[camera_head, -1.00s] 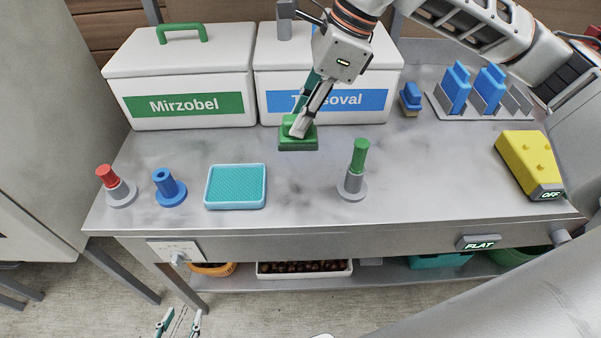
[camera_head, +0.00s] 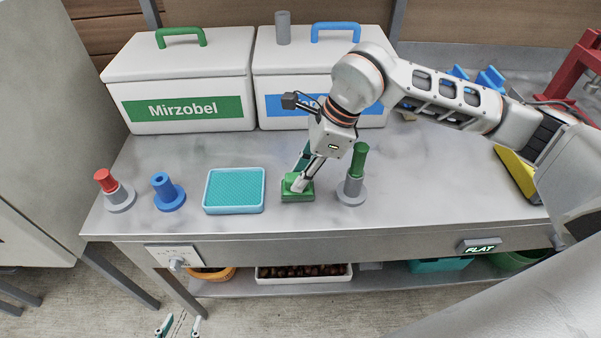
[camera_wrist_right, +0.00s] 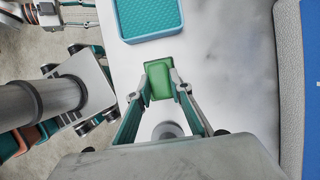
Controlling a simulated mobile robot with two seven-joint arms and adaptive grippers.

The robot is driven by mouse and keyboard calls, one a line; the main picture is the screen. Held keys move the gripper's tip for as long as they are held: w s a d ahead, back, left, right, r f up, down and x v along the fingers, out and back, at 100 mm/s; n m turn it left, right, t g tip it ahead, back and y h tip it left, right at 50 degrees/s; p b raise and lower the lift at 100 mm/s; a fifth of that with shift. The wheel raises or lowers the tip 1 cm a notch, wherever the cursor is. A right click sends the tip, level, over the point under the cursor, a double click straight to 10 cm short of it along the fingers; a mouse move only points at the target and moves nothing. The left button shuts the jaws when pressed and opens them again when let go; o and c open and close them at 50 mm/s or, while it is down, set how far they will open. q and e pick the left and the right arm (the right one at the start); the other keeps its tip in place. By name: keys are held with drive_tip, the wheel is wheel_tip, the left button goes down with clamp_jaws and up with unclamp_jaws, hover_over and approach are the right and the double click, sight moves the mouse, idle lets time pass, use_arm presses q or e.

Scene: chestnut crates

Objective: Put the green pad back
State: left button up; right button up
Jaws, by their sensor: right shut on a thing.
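The green pad (camera_head: 298,195) is a small green block, held beside the turquoise tray. My right gripper (camera_head: 299,183) is shut on it from above. In the right wrist view the green pad (camera_wrist_right: 160,80) sits between the two fingertips (camera_wrist_right: 160,88). It is low over the table; I cannot tell whether its underside touches the top. The turquoise tray (camera_head: 207,205) lies to its left and the green-topped peg (camera_head: 358,162) on a grey base stands to its right. My left gripper (camera_head: 179,325) is open and empty at the bottom edge, below table height.
A red-topped peg (camera_head: 106,181) and a blue peg (camera_head: 164,186) stand at the left. Two white lidded boxes, one with a green label (camera_head: 182,108) and one with a blue label (camera_head: 283,104), line the back. My right arm partly hides the blue rack items (camera_head: 490,79) and yellow block (camera_head: 517,175).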

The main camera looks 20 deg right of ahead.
drive_tip(key=o, duration=1)
drive_tip(key=v, duration=1.2)
drive_tip(key=shift+s+r, duration=0.1)
